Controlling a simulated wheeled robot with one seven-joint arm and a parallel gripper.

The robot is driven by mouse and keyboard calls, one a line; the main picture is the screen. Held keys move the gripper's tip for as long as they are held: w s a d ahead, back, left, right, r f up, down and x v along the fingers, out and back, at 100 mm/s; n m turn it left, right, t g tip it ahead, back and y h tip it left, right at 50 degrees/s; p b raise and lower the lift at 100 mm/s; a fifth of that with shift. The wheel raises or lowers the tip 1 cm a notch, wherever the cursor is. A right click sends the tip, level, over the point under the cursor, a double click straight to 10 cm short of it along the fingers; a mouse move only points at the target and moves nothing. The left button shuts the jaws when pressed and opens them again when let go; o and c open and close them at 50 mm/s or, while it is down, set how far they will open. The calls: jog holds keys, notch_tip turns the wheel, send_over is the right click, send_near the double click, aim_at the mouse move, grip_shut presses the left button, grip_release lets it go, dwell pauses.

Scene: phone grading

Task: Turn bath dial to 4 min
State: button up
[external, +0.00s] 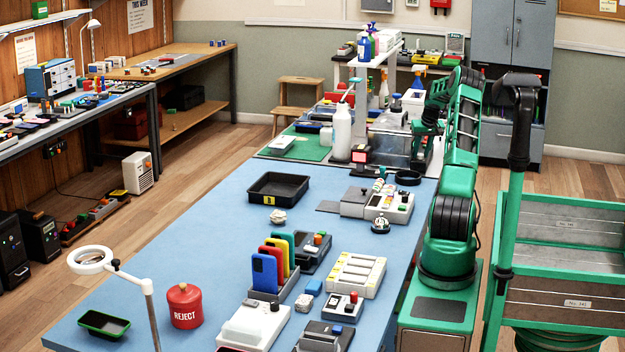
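A grey metal box (388,152) that looks like the bath stands at the far end of the blue bench. Its dial cannot be made out at this size, and part of the box's right side is behind my arm. My green arm rises from its base at the bench's right edge and bends over toward the far end. My gripper (421,153) points down close to the right side of the metal box. Its fingers are small and dark, and I cannot tell whether they are open or shut or touching anything.
A white bottle (342,132) and a small red-and-black device (361,156) stand left of the box. A white-and-grey device (388,206) and a black tray (277,188) lie nearer. Spray bottles crowd behind. The blue bench's left middle (200,215) is clear.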

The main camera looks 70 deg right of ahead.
jog(key=v, duration=1)
jog(key=shift+a+r, duration=0.2)
jog(key=shift+r, duration=0.2)
jog(key=d+f+n, duration=0.1)
jog(key=f+n, duration=0.1)
jog(key=f, duration=0.1)
jog(key=w+d+f+n+t+y, duration=0.1)
jog(key=f+n, duration=0.1)
jog(key=f, duration=0.1)
jog(key=d+f+n, duration=0.2)
jog(key=f, duration=0.2)
jog(key=shift+w, duration=0.4)
jog(key=c, duration=0.8)
